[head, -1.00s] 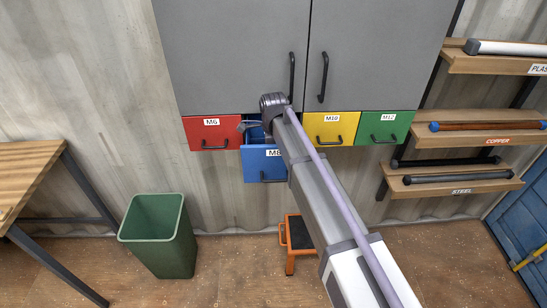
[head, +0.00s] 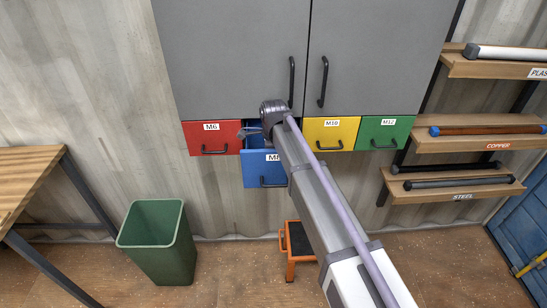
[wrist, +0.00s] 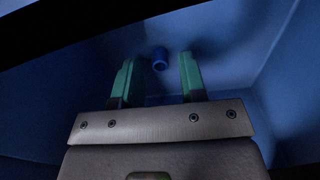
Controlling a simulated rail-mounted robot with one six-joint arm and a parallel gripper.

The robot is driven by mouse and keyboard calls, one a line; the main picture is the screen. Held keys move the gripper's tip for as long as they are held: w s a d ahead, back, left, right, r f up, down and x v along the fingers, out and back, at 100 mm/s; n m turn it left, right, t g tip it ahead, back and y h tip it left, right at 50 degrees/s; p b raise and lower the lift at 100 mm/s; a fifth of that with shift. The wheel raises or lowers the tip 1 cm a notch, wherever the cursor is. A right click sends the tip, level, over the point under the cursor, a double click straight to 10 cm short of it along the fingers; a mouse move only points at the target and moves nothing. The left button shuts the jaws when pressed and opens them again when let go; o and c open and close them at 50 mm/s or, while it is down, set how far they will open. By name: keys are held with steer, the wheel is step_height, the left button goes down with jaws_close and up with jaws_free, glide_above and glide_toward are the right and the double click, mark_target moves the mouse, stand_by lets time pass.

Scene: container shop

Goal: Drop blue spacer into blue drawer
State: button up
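The blue drawer (head: 264,170), labelled M8, is pulled out below the grey cabinet. My gripper (head: 250,133) is small and partly hidden by my arm in the head view, at the drawer's open top. In the wrist view the drawer's blue inside walls (wrist: 285,75) surround my gripper (wrist: 157,72). Its two green fingers are spread apart. The blue spacer (wrist: 160,59), a small short tube, shows between the fingertips with a gap on each side, touching neither finger. Whether it rests on the drawer floor is hard to tell in the dark view.
A red drawer (head: 212,138) is left of the blue one; yellow (head: 331,134) and green (head: 385,133) drawers are to the right, all shut. A green bin (head: 160,245) and an orange step stool (head: 298,240) stand below. Shelves with bars are at right.

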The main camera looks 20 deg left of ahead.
steer(key=shift+r, duration=0.1)
step_height(320, 180, up, 13)
steer(key=p, duration=1.3)
steer(key=s+d+n, duration=0.5)
steer(key=s+d, duration=0.2)
steer(key=d, duration=0.6)
steer(key=s+d+n, duration=0.4)
steer(key=s+d, duration=0.2)
steer(key=d, duration=0.7)
steer(key=s+d+n, duration=0.5)
steer(key=s+d, duration=0.2)
steer(key=d, duration=0.6)
step_height(320, 180, down, 14)
steer(key=b, duration=1.4)
steer(key=shift+w, duration=0.15)
